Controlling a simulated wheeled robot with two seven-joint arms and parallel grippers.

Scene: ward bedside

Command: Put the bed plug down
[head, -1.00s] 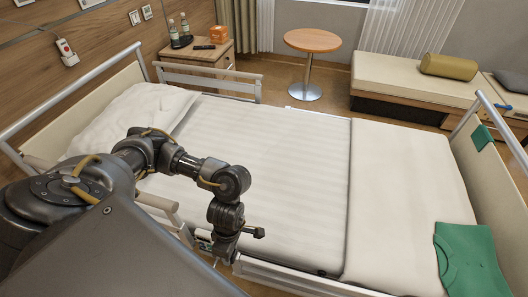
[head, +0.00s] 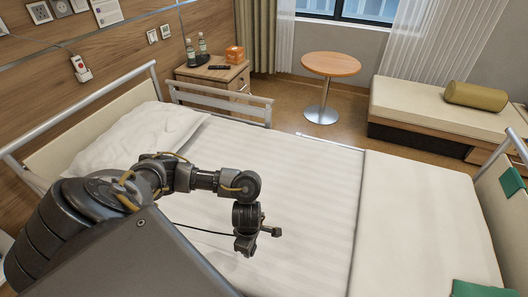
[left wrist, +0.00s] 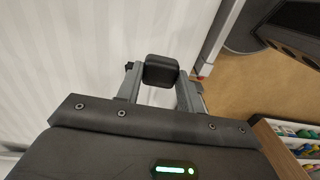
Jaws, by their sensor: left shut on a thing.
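The bed plug (left wrist: 161,70) is a black rounded block between the two finger tips of my left gripper (left wrist: 160,82) in the left wrist view. The gripper is shut on it. In the head view my left gripper (head: 244,250) points down in front of the white bed (head: 290,190), and the plug is too small and dark to make out there. A thin black cable (head: 200,230) runs left from the gripper across the bed in the picture. My right gripper is not in view.
A bedside cabinet (head: 212,80) with bottles stands beyond the bed. A round table (head: 330,64) stands behind. A shelf with colourful items (left wrist: 295,140) shows in the wrist view.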

